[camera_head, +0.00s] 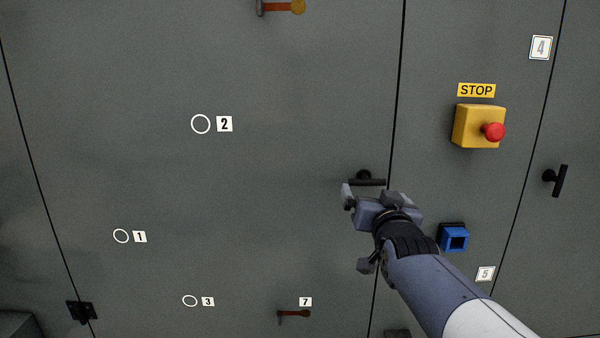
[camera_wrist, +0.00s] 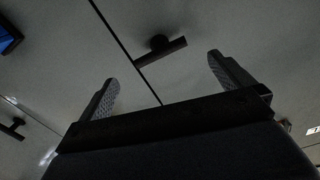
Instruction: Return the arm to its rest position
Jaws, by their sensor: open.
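My gripper (camera_wrist: 165,82) is open, its two fingers spread wide in the wrist view with nothing between them. In the head view my gripper (camera_head: 357,203) is in front of the grey enclosure, just below a black T-shaped handle (camera_head: 366,180). That handle also shows in the wrist view (camera_wrist: 160,52), beyond the fingertips and apart from them. Its bar lies level in the head view, beside the door seam. My arm (camera_head: 430,275) reaches in from the lower right.
A yellow box with a red stop button (camera_head: 493,132) is at the upper right. A blue square socket (camera_head: 455,239) is right of my wrist. Another black handle (camera_head: 559,181) is at far right. Small levers (camera_head: 293,314) are at bottom and top.

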